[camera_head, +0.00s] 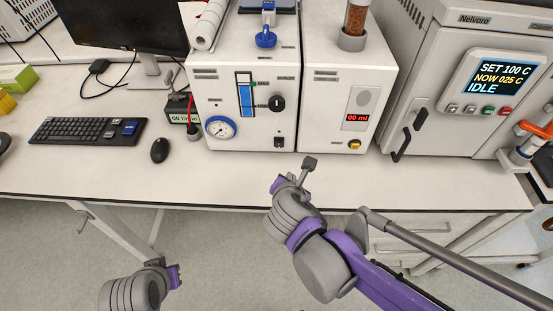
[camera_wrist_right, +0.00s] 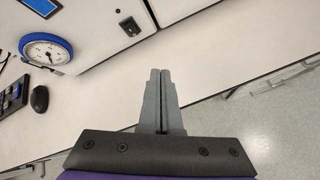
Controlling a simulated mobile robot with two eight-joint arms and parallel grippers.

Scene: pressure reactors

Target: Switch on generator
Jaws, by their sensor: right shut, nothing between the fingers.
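A white cabinet (camera_head: 214,88) stands on the bench in the head view, with a round blue-rimmed gauge (camera_head: 220,128), a blue flow tube and a black knob (camera_head: 277,103). It appears to be the generator; its label is too small to read. A small black rocker switch (camera_head: 279,142) sits low on its front, and also shows in the right wrist view (camera_wrist_right: 129,26); its position is unclear. My right gripper (camera_head: 309,163) is shut and empty, in front of the cabinets and apart from the switch; its fingers (camera_wrist_right: 160,72) point toward the cabinet fronts. My left gripper (camera_head: 172,277) is low, before the bench; its fingers are unclear.
A white unit (camera_head: 330,85) reading "00 ml" adjoins on the right, then a reactor cabinet (camera_head: 440,130) reading "IDLE". A keyboard (camera_head: 88,130), mouse (camera_head: 160,150) and monitor (camera_head: 125,22) are on the left. The bench front strip (camera_head: 235,176) is clear.

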